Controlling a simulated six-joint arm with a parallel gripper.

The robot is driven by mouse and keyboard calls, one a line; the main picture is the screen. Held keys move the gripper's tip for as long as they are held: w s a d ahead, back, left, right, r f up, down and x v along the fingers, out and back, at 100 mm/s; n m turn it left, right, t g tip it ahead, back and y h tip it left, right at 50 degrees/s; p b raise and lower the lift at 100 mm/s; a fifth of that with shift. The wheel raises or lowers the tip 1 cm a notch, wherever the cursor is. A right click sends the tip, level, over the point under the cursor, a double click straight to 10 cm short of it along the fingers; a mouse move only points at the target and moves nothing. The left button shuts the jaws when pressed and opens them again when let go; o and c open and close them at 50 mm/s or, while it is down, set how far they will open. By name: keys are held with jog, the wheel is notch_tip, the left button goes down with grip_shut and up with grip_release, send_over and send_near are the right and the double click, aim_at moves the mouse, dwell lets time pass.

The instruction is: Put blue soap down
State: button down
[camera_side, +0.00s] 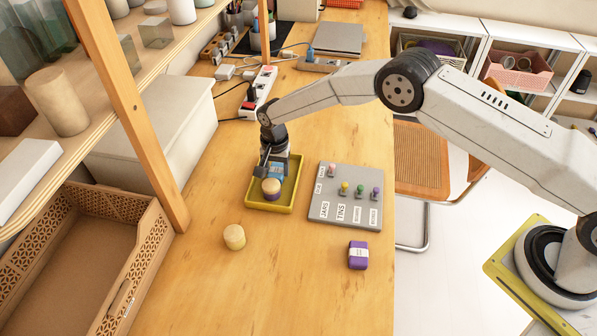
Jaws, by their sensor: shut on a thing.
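My gripper (270,166) points down over the yellow tray (287,207). It is shut on the blue soap (278,170), of which only a small blue part shows; the fingers hide the rest. I cannot tell whether the soap touches the tray floor. A round jar (271,188) with a cream top and purple lower part stands in the tray, just in front of the gripper.
A grey board (320,218) with labels and several coloured pegs lies right of the tray. A purple wrapped soap (358,255) and a cream cylinder (234,237) stand nearer the front. A power strip (262,90) lies behind. The front table is mostly clear; a wooden shelf post (130,110) rises at left.

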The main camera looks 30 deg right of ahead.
aim_at(277, 170)
jog(key=shift+f, duration=0.2)
jog(key=shift+f, duration=0.15)
jog(key=shift+c, duration=0.3)
grip_release()
notch_tip(277, 170, up, 12)
dwell(0.8)
dwell(0.5)
